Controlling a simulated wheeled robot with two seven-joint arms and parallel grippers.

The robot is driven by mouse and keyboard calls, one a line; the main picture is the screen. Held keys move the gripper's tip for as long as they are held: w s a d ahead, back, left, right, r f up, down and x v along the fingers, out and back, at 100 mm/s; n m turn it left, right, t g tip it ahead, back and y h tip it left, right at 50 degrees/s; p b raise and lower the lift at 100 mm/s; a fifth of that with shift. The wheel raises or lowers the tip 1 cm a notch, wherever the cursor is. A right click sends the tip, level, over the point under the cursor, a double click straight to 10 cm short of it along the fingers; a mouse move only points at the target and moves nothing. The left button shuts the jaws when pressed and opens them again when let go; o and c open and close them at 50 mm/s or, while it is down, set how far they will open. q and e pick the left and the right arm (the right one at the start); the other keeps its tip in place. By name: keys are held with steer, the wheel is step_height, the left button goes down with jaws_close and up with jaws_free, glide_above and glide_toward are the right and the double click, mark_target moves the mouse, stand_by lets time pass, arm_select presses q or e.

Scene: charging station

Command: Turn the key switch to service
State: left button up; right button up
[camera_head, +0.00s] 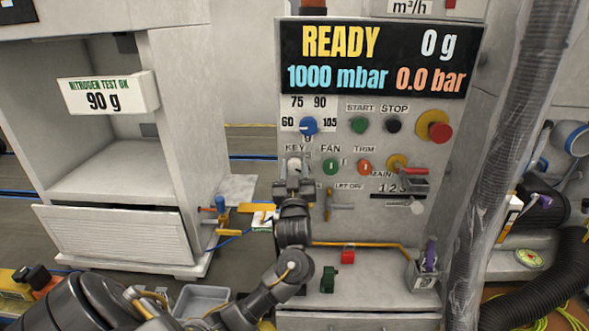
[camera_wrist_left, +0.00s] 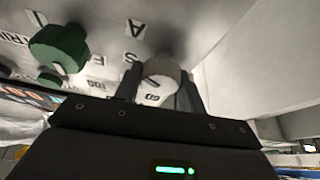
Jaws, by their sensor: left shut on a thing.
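The key switch (camera_head: 295,166) is a pale round knob under the KEY label on the grey control panel (camera_head: 350,228). My left gripper (camera_head: 293,186) reaches up to it from below and is shut on it. In the left wrist view the key switch (camera_wrist_left: 159,80) sits between the two fingers of my left gripper (camera_wrist_left: 160,92), with a dark mark and lettering partly visible on its face. The gripper hides the lower part of the switch and the labels around it in the head view, so its pointed position cannot be read. My right gripper is not in view.
A green FAN knob (camera_head: 330,166) is close on the right; it also shows in the wrist view (camera_wrist_left: 60,50). An orange TRIM knob (camera_head: 365,167), a blue dial (camera_head: 308,125) and a red-handled valve (camera_head: 412,170) are nearby. The display (camera_head: 372,58) reads READY.

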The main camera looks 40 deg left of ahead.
arm_select(q)
steer(key=n+g, duration=0.1)
steer(key=n, duration=0.1)
steer(key=n+g+y+b, duration=0.1)
steer(key=n, duration=0.2)
steer(key=shift+f+n+y, duration=0.1)
steer(key=shift+n+y, duration=0.2)
steer(key=n+g+b, duration=0.1)
steer(key=n, duration=0.2)
steer(key=n+g+y, duration=0.1)
steer(key=n+g, duration=0.1)
steer(key=n, duration=0.1)
steer(key=shift+n+b, duration=0.3)
steer(key=shift+b, duration=0.1)
steer(key=shift+n+g, duration=0.4)
steer(key=shift+n, duration=0.3)
steer(key=shift+n+g+b, duration=0.3)
steer(key=shift+n+g, duration=0.1)
steer(key=shift+n, duration=0.4)
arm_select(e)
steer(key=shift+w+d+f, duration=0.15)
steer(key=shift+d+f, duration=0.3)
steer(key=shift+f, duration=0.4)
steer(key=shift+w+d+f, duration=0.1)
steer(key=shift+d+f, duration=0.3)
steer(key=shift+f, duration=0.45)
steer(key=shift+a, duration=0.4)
